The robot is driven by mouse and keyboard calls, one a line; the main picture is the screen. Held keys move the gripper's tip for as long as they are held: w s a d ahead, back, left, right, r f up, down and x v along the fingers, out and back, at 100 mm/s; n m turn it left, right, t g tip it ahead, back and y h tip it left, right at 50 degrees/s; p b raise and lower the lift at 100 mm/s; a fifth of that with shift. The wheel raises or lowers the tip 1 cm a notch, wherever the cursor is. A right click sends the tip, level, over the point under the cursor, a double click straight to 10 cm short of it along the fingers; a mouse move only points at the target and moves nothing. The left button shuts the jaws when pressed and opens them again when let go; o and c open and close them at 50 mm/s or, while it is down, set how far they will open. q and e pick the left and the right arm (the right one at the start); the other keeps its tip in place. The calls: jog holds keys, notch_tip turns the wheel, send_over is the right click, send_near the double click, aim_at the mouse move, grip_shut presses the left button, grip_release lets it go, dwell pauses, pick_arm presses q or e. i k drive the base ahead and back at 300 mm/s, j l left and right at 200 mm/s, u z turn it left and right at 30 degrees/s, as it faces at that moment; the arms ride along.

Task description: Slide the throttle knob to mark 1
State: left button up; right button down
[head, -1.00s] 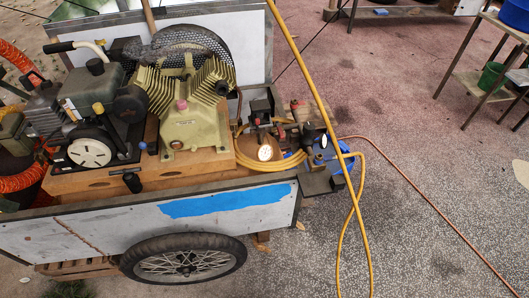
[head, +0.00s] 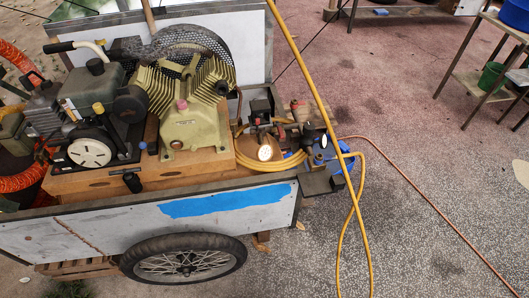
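The compressor cart (head: 110,235) stands at the left in the head view, with an engine (head: 85,110) on its wooden base. I cannot tell which of these is the throttle knob. No numbered marks are legible. Neither of my grippers is in view.
A green-gold compressor block (head: 190,130) sits right of the engine. A yellow hose (head: 300,70) crosses in front of the cart's right end and hangs to the ground. A shelf (head: 480,90) stands at the upper right. The paved floor between is mostly clear.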

aim_at(95, 117)
jog(key=u, duration=1.3)
